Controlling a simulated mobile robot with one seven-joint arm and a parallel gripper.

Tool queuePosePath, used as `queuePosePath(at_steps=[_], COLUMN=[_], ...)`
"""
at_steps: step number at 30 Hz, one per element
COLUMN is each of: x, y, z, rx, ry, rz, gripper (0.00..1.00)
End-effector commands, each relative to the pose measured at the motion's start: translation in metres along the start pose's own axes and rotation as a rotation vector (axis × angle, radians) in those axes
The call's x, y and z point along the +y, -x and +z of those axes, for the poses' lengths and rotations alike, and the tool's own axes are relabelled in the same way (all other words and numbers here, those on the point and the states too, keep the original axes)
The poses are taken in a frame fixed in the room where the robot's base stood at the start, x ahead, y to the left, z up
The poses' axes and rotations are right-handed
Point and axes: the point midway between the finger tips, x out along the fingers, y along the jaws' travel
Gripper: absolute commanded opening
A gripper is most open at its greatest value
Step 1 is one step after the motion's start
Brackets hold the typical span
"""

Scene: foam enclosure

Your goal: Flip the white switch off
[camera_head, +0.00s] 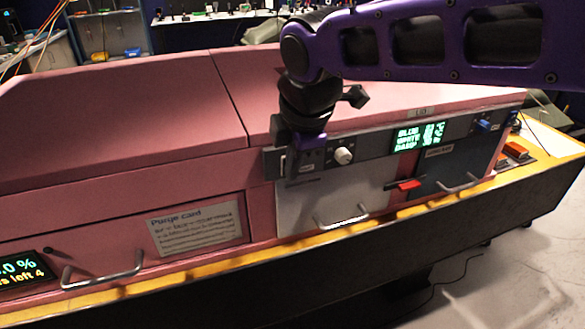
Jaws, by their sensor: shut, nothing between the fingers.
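A grey control strip (374,149) runs along the front of the pink enclosure. A round white knob (344,155) sticks out of it, just right of my gripper. My gripper (294,168) points down in front of the strip's left end, above the white drawer front (338,205). It is shut, with nothing seen held. A small pale patch shows beside its fingers, but I cannot tell if it is the white switch. My gripper hides part of the strip there, and I cannot tell whether it touches anything. A lit display (419,136) has a line that looks like WHITE; its values are unclear.
A blue knob (483,126) sits above a dark drawer (450,166) at right. A red lever (408,184) sticks out between the drawers. Metal handles (342,222) and a yellow ledge (262,259) project in front. My purple arm crosses the upper right.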

Motion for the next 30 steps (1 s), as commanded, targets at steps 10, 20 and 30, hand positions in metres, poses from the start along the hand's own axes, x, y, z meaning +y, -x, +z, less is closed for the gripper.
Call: queuePosePath(at_steps=[10,20,30], x=[0.005,0.007,0.008], y=[0.011,0.016,0.033], z=[0.0,0.0,0.0], rx=[0.0,0.0,0.002], ry=[0.0,0.001,-0.001], rz=[0.002,0.002,0.004], gripper=[0.0,0.0,0.0])
